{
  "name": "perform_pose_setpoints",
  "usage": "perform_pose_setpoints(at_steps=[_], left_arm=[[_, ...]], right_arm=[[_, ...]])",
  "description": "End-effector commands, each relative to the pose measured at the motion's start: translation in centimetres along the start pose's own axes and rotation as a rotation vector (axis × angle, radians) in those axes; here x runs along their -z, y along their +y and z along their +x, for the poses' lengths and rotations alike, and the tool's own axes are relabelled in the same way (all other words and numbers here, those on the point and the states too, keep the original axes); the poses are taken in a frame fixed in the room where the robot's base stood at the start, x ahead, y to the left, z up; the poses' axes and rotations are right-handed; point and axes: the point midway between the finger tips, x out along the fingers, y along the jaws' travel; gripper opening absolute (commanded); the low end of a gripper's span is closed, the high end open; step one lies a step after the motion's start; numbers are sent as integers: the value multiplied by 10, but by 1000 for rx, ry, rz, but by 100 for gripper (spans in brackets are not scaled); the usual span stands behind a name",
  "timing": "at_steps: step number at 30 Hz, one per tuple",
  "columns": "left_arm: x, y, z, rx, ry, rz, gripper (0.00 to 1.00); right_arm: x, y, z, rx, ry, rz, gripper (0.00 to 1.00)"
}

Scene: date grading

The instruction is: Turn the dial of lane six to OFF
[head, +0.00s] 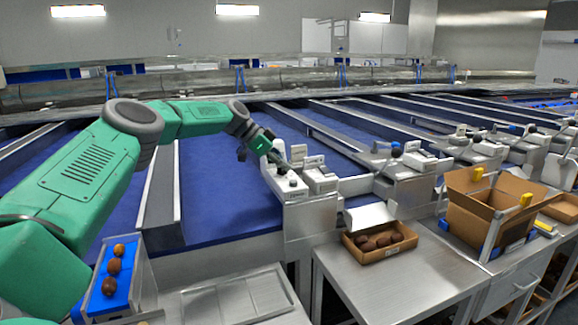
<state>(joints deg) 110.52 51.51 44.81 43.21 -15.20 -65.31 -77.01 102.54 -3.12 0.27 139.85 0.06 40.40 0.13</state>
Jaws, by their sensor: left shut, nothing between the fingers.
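My left arm reaches in from the left. Its gripper (283,162) is shut and empty, just above a light grey control box (291,193) at the end of a blue lane. The lane number and dial markings are too small to read. A second similar box (320,181) stands just to its right. More boxes with dark knobs (396,152) stand at the other lanes. My right gripper is not in view.
An open carton of brown dates (404,236) lies on the steel table (385,285). A larger open cardboard box (470,228) stands right of it. A blue tray (123,262) with several dates is at lower left. Metal dividers (163,190) separate the lanes.

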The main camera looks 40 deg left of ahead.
Motion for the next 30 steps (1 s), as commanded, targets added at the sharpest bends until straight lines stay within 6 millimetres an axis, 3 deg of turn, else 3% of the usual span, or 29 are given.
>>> perform_pose_setpoints(at_steps=[1, 29, 30], left_arm=[[-8, -11, -10, 40, -3, -8, 0], [-6, -11, -12, 42, 0, -8, 0], [-6, -11, -12, 42, -1, -8, 9]], right_arm=[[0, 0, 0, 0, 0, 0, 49], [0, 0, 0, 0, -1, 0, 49], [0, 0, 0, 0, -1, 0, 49]])
